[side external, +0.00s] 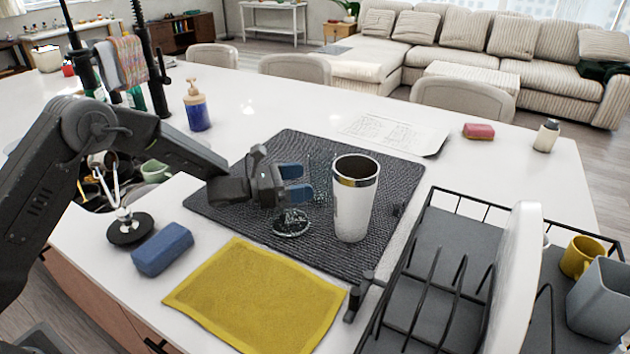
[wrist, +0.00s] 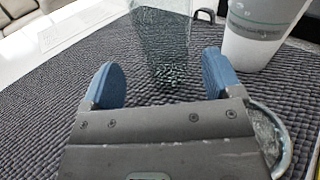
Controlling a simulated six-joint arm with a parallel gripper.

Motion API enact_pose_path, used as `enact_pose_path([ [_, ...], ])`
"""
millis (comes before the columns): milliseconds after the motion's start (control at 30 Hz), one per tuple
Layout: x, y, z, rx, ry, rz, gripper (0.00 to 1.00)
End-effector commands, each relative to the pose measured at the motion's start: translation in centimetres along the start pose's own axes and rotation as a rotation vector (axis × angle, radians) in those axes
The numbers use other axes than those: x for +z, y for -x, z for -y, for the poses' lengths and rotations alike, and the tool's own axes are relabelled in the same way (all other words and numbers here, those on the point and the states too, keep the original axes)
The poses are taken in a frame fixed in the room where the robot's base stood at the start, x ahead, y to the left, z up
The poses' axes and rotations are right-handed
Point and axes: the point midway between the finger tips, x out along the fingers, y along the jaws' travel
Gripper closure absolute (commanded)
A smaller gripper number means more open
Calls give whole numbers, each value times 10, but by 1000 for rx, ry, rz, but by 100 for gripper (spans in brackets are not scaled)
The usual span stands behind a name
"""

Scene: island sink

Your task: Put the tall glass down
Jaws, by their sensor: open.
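The tall glass (wrist: 163,40) is clear and stands upright on the dark woven mat (wrist: 60,110). In the side external view the glass (side external: 319,178) is faint, just beyond my blue fingertips. My gripper (side external: 299,183) is open and low over the mat. In the wrist view the gripper (wrist: 162,75) has its fingers spread, with the glass ahead in line with the gap between them. I cannot tell whether any part of the glass is still between the fingertips.
A white tumbler (side external: 354,205) stands right of the glass. A low clear glass piece (side external: 292,223) sits beside my gripper. A yellow cloth (side external: 257,297), blue sponge (side external: 162,249) and dish rack (side external: 437,270) are nearer the front. The mat's back left is clear.

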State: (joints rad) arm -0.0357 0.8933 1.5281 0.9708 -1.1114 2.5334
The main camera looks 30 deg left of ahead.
Motion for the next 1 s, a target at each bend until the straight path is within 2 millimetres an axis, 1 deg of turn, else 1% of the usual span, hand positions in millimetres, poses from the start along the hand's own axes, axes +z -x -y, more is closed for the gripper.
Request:
enact_pose_path([
  [33,1,8,-2,3,0,-1,15],
  [100,0,16,-1,1,0,-1,15],
  [200,0,22,-1,0,-1,-1,15],
  [400,1,25,-1,1,1,-1,15],
  [467,5,24,-2,13,16,-4,15],
  [567,22,26,-7,74,94,-23,15],
  [667,55,33,-14,207,272,-45,15],
  [700,71,39,-16,278,372,-47,15],
  [767,94,51,-18,392,538,-38,15],
  [800,107,61,-18,468,654,-24,15],
  [867,125,78,-15,578,830,11,15],
  [900,135,91,-11,650,952,43,15],
  [967,148,112,-3,754,1134,101,15],
  [1000,156,127,5,821,1258,147,15],
])
